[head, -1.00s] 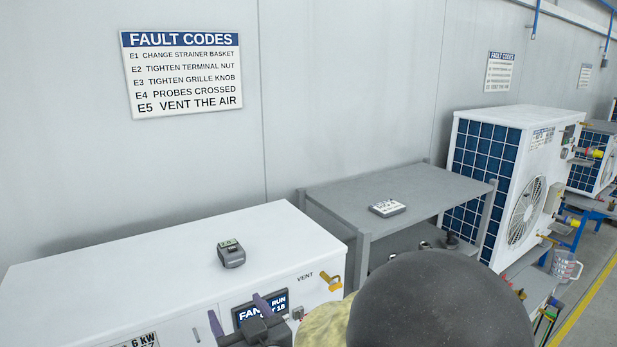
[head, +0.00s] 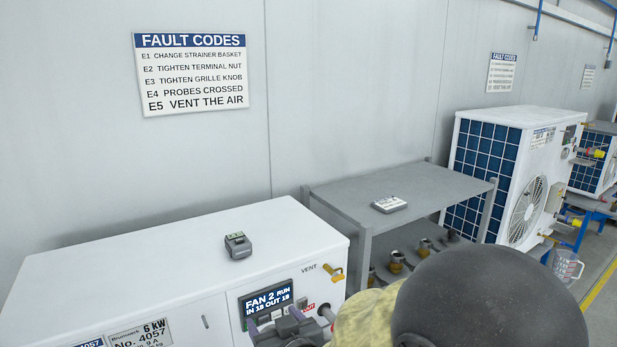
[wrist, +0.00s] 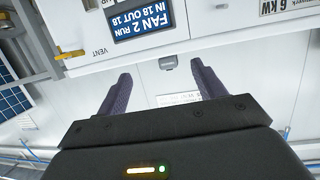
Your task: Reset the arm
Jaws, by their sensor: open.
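My gripper (head: 272,322) is open, low in the head view, in front of the white pump unit (head: 150,265). Its two purple fingers stand apart with nothing between them, as the wrist view (wrist: 160,78) also shows. The dark rounded part of my arm covers the lower right of the head view. The unit's display (head: 268,300) reads FAN 2 RUN, IN 18 OUT 18, and shows upside down in the wrist view (wrist: 137,20). A yellow vent valve (head: 334,272) sits right of it, beside the word VENT.
A small grey device (head: 238,246) lies on the unit's top. A grey shelf table (head: 400,200) with a small box (head: 389,204) on top and several brass fittings below stands to the right. Beyond it are a fan unit (head: 520,180) and a clear jug (head: 567,266).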

